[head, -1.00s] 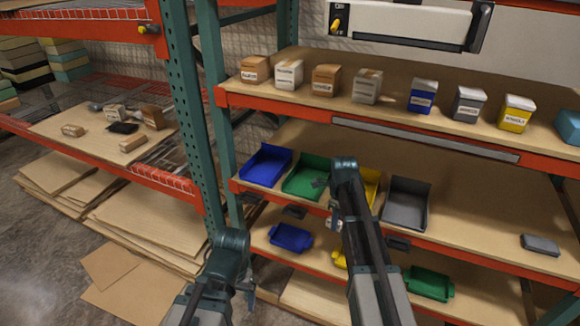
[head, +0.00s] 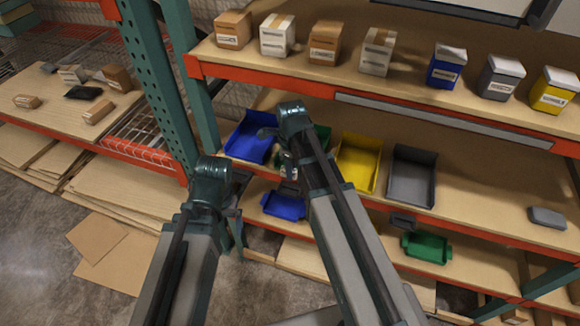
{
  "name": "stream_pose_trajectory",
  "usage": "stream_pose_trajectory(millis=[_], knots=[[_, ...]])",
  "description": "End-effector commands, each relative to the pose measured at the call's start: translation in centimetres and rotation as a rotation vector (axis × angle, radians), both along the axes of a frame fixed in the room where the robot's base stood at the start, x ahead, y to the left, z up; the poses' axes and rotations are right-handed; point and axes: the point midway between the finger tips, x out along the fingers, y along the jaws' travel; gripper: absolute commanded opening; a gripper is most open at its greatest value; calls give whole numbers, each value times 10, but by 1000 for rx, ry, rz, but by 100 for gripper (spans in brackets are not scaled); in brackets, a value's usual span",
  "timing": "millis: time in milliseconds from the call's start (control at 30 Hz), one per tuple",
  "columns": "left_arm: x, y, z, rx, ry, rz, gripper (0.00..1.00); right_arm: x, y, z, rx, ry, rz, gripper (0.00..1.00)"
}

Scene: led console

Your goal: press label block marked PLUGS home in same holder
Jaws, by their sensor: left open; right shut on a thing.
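My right gripper (head: 286,168) is mostly hidden behind its own wrist, in front of the green bin (head: 322,138). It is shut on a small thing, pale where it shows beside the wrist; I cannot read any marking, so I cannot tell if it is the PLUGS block. A dark label holder (head: 290,187) sits on the shelf edge just below that gripper; I cannot tell whether the two touch. Another dark holder (head: 403,221) is on the edge below the grey bin. My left gripper (head: 238,232) is open and empty, low in front of the shelf's left end.
Blue (head: 252,137), yellow (head: 358,165) and grey (head: 412,178) bins stand on the middle shelf. Labelled boxes (head: 376,52) line the upper shelf. A blue tray (head: 284,206) and a green tray (head: 427,247) are below. A green upright (head: 165,85) stands at left.

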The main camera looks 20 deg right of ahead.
Motion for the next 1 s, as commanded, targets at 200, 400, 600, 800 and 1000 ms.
stream_pose_trajectory(millis=[200,400,600,800,1000], knots=[[0,0,-17,1,0,-3,93,0,0,-17,0,0,0,0],[0,0,-39,2,0,-8,93,0,0,-39,0,0,0,0],[0,0,-59,2,0,-10,93,0,0,-59,0,0,0,0],[0,0,-65,2,0,-10,93,0,0,-65,0,0,0,0],[0,0,-64,2,0,-9,93,0,0,-64,0,0,0,0]])
